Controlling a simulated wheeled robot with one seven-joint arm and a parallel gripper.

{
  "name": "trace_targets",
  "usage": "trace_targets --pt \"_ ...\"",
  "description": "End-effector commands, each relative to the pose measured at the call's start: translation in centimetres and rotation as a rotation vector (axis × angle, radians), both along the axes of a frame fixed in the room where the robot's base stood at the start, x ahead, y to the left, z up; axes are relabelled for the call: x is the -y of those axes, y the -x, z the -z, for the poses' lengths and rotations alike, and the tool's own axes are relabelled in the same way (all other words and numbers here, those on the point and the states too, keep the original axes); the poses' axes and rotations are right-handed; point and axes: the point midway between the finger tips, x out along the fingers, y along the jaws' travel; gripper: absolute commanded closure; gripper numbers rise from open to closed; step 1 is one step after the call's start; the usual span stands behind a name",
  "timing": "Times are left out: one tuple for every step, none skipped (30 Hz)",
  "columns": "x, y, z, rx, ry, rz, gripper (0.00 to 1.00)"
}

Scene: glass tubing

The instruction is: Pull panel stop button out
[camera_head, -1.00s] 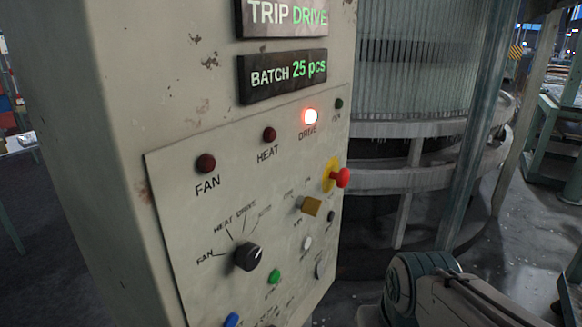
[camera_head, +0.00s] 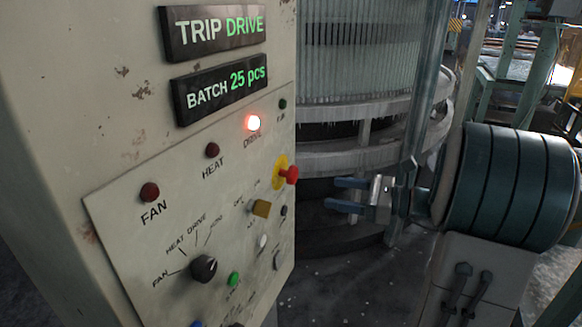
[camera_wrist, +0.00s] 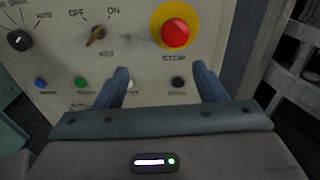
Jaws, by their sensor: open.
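The red stop button (camera_head: 290,174) sits on a yellow round plate near the right edge of the control panel (camera_head: 125,225). In the wrist view the stop button (camera_wrist: 175,33) is a red dome on its yellow ring, with "STOP" printed below. My gripper (camera_head: 332,194) is open and empty, to the right of the panel in the head view, its blue fingers pointing left toward the panel face. In the wrist view my gripper (camera_wrist: 160,78) has its two fingertips apart, below the stop button, which lies beyond them and untouched.
An orange-brown OFF/ON switch (camera_head: 261,208) is beside the stop button, with a black selector knob (camera_head: 203,268) further left. A lit red DRIVE lamp (camera_head: 253,122) is above. A rack of glass tubes (camera_head: 350,55) stands behind. Open floor lies below my gripper.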

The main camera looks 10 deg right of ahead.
Motion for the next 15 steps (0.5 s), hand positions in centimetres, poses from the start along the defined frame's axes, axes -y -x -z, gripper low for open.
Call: trace_targets --pt "1.1 -0.4 -0.4 -0.001 -0.039 0.027 0.36" --pt "1.4 -0.6 -0.6 0.001 -0.055 0.038 0.36" --pt "1.8 -0.8 -0.7 0.003 -0.072 0.048 0.36" --pt "1.9 -0.9 -0.8 0.003 -0.081 0.053 0.36" --pt "1.9 -1.1 -0.9 0.003 -0.086 0.056 0.36" --pt "1.6 -1.3 -1.0 0.003 -0.090 0.058 0.36" --pt "1.4 -1.5 -1.0 0.003 -0.090 0.057 0.36" --pt "1.0 -1.7 -1.0 0.003 -0.089 0.056 0.36" --pt "0.5 -2.1 -1.0 0.004 -0.089 0.055 0.36" --pt "0.0 -2.4 -1.0 0.003 -0.089 0.055 0.36" --pt "-0.5 -2.7 -1.0 0.003 -0.088 0.055 0.36" --pt "-1.2 -3.2 -1.1 0.003 -0.088 0.053 0.36" --pt "-1.7 -3.6 -1.1 0.002 -0.088 0.055 0.36" --pt "-2.3 -3.9 -1.1 0.002 -0.088 0.053 0.36" --pt "-3.0 -4.5 -1.1 0.001 -0.087 0.054 0.36"
